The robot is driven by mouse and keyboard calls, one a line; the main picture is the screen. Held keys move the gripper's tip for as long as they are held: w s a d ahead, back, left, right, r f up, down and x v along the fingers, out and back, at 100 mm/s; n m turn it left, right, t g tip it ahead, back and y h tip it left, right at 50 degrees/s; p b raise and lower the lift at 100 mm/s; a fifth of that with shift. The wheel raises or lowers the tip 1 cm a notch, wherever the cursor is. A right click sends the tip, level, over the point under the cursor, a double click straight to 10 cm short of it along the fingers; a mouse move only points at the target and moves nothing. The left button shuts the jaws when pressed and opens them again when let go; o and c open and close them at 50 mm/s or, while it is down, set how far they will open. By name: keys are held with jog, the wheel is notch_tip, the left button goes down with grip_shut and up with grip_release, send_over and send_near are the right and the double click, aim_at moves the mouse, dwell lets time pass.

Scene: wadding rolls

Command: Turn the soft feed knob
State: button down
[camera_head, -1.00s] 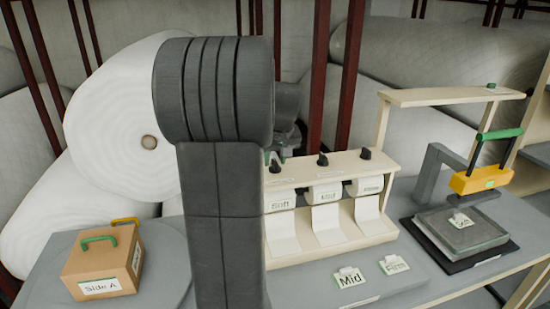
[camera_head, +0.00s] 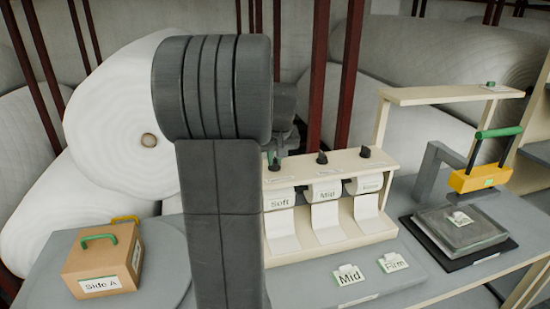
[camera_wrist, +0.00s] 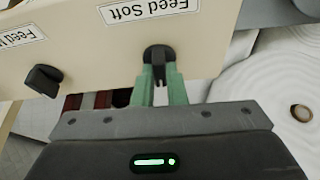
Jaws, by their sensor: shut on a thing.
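The soft feed knob (camera_wrist: 158,54) is black and sits below the "Feed Soft" label (camera_wrist: 150,10) in the wrist view. My gripper (camera_wrist: 160,75) has its two green fingers shut on this knob, one on each side. In the head view the knob (camera_head: 275,165) stands on top of the cream dispenser (camera_head: 300,172), above the "Soft" roll (camera_head: 280,201). My arm hides part of the dispenser's left side there.
The mid knob (camera_head: 321,158) and firm knob (camera_head: 364,152) stand to the right on the dispenser. "Mid" (camera_head: 348,277) and "Firm" (camera_head: 394,263) cards lie in front. A box marked "Side A" (camera_head: 100,266) is at left, a yellow block with a green handle (camera_head: 482,180) at right.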

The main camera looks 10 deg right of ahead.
jog(key=m+h, duration=0.1)
jog(key=m, duration=0.3)
jog(key=shift+w+a+m+h+b, duration=0.1)
jog(key=shift+a+m+h+b, duration=0.05)
jog(key=shift+m+h+b, duration=0.25)
jog(key=m+g+h+b, duration=0.1)
jog(key=m, duration=0.3)
jog(key=shift+w+a, duration=0.1)
jog(key=m, duration=0.2)
jog(key=m+g+h, duration=0.1)
jog(key=m, duration=0.1)
jog(key=shift+w+g, duration=0.1)
jog(key=shift+g, duration=0.2)
jog(key=shift+r+m+g+h, duration=0.1)
jog(key=shift+m+g+h, duration=0.45)
jog(key=shift+m, duration=1.65)
jog(key=shift+g+y, duration=0.25)
jog(key=c, duration=1.5)
grip_release()
jog(key=shift+o, duration=0.2)
